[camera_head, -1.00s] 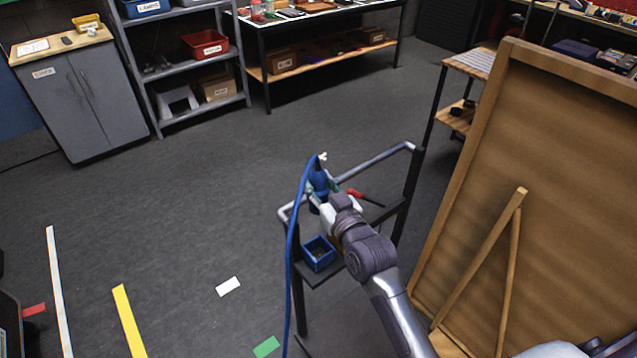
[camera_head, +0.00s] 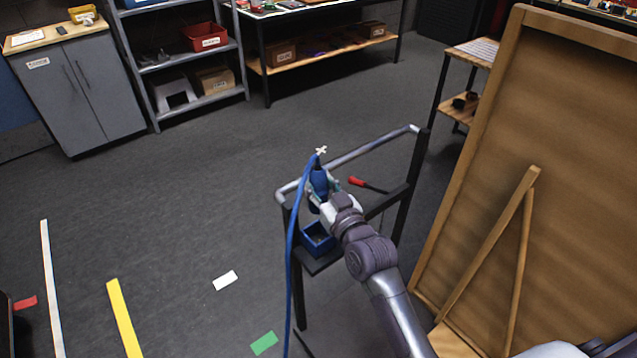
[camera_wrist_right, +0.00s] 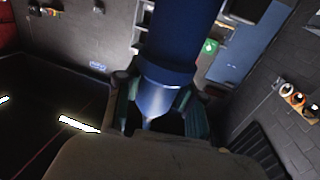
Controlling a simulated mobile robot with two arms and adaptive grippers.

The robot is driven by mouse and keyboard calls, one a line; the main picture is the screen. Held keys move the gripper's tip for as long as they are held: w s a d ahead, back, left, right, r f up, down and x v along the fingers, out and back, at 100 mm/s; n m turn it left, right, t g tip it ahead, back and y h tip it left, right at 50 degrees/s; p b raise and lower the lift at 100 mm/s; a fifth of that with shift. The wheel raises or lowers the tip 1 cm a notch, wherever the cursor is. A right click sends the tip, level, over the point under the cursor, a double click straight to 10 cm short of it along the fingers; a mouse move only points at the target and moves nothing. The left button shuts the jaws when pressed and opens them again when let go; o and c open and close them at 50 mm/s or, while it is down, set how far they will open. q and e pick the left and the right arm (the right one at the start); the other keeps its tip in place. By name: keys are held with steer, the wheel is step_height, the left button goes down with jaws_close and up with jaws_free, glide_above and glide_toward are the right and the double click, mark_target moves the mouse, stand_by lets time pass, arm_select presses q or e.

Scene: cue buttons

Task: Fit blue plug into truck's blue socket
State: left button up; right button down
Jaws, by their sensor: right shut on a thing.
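The blue plug (camera_head: 319,183) is at the cart, with a blue cable (camera_head: 292,255) running from it down toward the floor. My right gripper (camera_head: 318,190) is shut on the plug above the cart's near left corner. In the right wrist view the plug (camera_wrist_right: 172,50) fills the top middle, between the two green-padded fingers (camera_wrist_right: 155,115). The truck and its blue socket cannot be made out in the head view. My left gripper is not in view.
The cart has a grey rail (camera_head: 365,148), a blue bin (camera_head: 318,238) and a red-handled tool (camera_head: 357,182). A large wooden board (camera_head: 480,190) stands close on the right. Open floor (camera_head: 180,190) with tape marks lies left.

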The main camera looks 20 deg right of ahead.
steer(key=shift+f+b, duration=0.55)
steer(key=shift+f, duration=0.2)
steer(key=shift+f+b, duration=1.6)
steer(key=shift+f, duration=1)
steer(key=shift+f+b, duration=1.8)
steer(key=shift+f, duration=1.3)
steer(key=shift+f, duration=0.6)
steer(key=c, duration=0.6)
jaws_free()
steer(key=shift+c, duration=0.2)
steer(key=shift+s, duration=0.1)
steer(key=s+d, duration=0.1)
steer(key=s, duration=1)
steer(key=shift+s+d, duration=0.35)
steer(key=shift+d, duration=0.05)
